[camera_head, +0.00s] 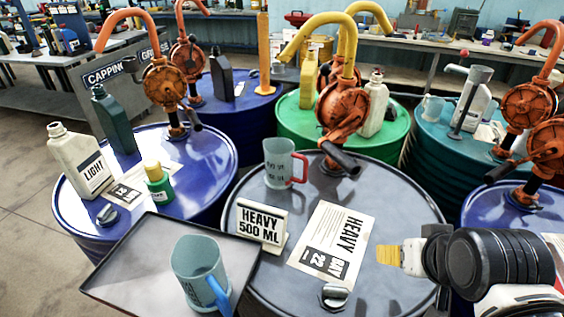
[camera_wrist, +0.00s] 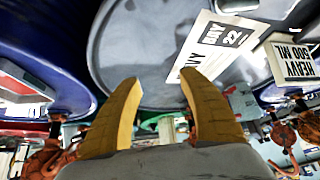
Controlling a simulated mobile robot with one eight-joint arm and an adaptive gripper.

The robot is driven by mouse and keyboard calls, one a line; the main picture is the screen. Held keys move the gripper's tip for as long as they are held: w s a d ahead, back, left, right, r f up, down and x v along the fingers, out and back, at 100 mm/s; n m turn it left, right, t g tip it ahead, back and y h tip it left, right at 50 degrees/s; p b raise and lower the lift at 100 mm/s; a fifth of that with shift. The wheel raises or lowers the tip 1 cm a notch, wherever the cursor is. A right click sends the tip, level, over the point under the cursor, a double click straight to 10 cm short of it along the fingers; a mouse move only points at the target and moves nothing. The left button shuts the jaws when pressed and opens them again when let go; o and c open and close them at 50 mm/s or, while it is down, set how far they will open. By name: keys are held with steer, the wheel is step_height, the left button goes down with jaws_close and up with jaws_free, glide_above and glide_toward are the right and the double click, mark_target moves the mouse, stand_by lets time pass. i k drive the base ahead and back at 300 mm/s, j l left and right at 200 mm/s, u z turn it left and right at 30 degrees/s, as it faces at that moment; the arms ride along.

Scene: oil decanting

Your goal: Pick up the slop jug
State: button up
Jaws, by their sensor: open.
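No label that I can read says slop. A clear grey-blue jug (camera_head: 196,262) with a blue handle stands upright on the dark tray (camera_head: 138,262) at the front left. A second clear jug (camera_head: 278,163) with a red handle stands upright on the grey drum (camera_head: 395,192), behind the "HEAVY 500 ML" sign (camera_head: 262,222). My gripper (camera_head: 388,254) is over the right part of the grey drum, to the right of both jugs and apart from them. In the wrist view its yellow fingers (camera_wrist: 160,84) are spread with nothing between them.
A paper label (camera_head: 333,240) and a metal cap (camera_head: 335,294) lie on the grey drum. A rusty hand pump (camera_head: 342,112) stands at its back. A blue drum (camera_head: 205,182) at left holds a "LIGHT" bottle (camera_head: 82,158) and a small green bottle (camera_head: 158,186).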

mark_target(280, 154)
steer(key=k+j+z, duration=0.15)
steer(key=j, duration=0.3)
steer(key=j+z, duration=0.15)
steer(key=j, duration=0.3)
steer(key=k+j+z, duration=0.15)
steer(key=j, duration=0.25)
steer(key=k+j+z, duration=0.15)
steer(key=j, duration=0.25)
steer(key=k+j+z, duration=0.1)
steer(key=k+j, duration=0.15)
steer(key=j, duration=0.15)
steer(key=k+j+z, duration=0.15)
steer(key=j, duration=0.2)
steer(key=i+j+z, duration=0.15)
steer(key=j+z, duration=0.15)
steer(key=j, duration=0.6)
steer(key=j+z, duration=0.35)
steer(key=j, duration=0.5)
